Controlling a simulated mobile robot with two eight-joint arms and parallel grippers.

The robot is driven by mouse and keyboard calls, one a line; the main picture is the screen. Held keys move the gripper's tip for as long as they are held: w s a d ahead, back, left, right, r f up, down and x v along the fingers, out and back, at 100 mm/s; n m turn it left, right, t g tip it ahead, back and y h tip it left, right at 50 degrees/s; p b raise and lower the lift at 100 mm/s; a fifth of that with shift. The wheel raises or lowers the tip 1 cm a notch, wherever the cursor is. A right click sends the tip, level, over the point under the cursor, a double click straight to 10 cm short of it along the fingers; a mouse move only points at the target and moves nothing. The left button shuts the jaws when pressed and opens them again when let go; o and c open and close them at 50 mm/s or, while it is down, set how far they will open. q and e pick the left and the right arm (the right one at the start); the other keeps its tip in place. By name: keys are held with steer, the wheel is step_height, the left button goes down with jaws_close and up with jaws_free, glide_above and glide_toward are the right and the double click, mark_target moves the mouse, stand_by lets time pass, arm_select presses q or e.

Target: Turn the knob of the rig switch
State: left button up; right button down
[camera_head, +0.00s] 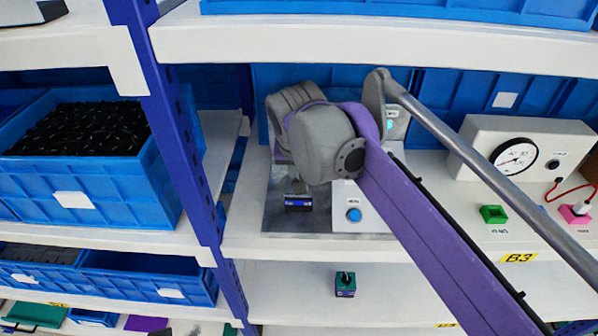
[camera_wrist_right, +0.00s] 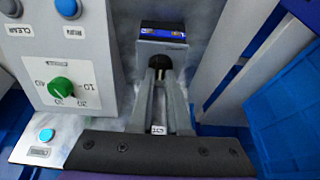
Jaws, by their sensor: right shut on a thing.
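A small grey unit (camera_wrist_right: 163,37) with a blue label strip stands at the top of the right wrist view. It also shows in the head view (camera_head: 298,203), left of the white panel. A dark round knob (camera_wrist_right: 158,69) shows at its front, between my right fingertips. My right gripper (camera_wrist_right: 159,72) is shut on this dark knob. My left gripper is not in view.
A white panel (camera_wrist_right: 62,50) with a green dial knob (camera_wrist_right: 60,88) stands close left of my right gripper. In the head view, a gauge box (camera_head: 487,140) and a green button (camera_head: 493,214) are to the right.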

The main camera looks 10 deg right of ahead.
steer(key=c, duration=0.9)
jaws_free()
steer(key=shift+s+r, duration=0.1)
steer(key=shift+r, duration=0.2)
steer(key=v, duration=0.2)
steer(key=shift+s+a+r, duration=0.1)
steer(key=shift+s+r, duration=0.1)
steer(key=shift+r, duration=0.2)
steer(key=s+a, duration=0.1)
steer(key=s, duration=0.2)
steer(key=s+a, duration=0.1)
steer(key=s, duration=0.3)
steer(key=s+a+b, duration=0.1)
steer(key=s, duration=0.3)
steer(key=shift+s+a+f, duration=0.15)
steer(key=shift+s+f, duration=0.05)
